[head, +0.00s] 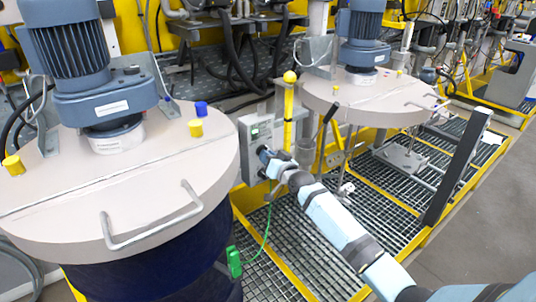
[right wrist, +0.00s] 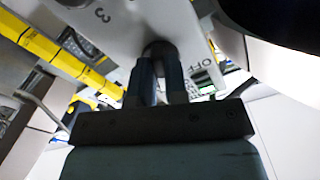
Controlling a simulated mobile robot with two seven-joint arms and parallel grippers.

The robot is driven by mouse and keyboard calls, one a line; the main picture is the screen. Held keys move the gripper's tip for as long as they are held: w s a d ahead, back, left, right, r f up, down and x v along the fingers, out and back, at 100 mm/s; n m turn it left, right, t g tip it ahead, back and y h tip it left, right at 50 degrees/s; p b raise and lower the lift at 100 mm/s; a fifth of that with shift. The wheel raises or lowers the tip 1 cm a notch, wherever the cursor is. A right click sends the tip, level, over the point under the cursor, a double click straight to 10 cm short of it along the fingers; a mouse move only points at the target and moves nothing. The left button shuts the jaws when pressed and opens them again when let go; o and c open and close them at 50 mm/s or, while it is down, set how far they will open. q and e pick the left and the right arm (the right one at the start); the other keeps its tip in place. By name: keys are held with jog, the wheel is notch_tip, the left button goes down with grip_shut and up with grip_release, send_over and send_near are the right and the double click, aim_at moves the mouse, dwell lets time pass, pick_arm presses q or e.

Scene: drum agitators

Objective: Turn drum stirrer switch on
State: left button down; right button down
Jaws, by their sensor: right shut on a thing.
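The drum stirrer switch sits on a grey control box (head: 256,135) on a post between the two drums. My right gripper (head: 265,155) reaches the front of this box. In the right wrist view its two dark fingers (right wrist: 158,72) are closed together on the dark switch knob (right wrist: 160,47) on a pale panel (right wrist: 117,25). The panel carries a "3" and the word "OFF" beside the knob. Most of the knob is hidden by the fingers, so its angle cannot be told. My left gripper is in neither view.
A large drum with a beige lid (head: 120,185) and blue motor (head: 75,55) stands close at left. A second lid with a motor (head: 365,95) is behind right. A yellow-topped post (head: 289,100) stands beside the box. Metal grating (head: 290,235) lies below.

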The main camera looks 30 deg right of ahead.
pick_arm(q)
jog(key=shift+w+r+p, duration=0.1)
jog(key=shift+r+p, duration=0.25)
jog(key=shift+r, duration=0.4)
pick_arm(e)
jog(key=shift+a+m, duration=0.1)
jog(key=shift+m, duration=1.4)
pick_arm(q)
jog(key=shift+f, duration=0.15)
pick_arm(e)
jog(key=c, duration=1.1)
grip_release()
jog(key=shift+c, duration=0.2)
jog(key=shift+s, duration=0.1)
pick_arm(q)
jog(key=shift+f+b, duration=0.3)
pick_arm(e)
jog(key=s+d, duration=0.2)
jog(key=s, duration=1.1)
jog(key=shift+s, duration=0.3)
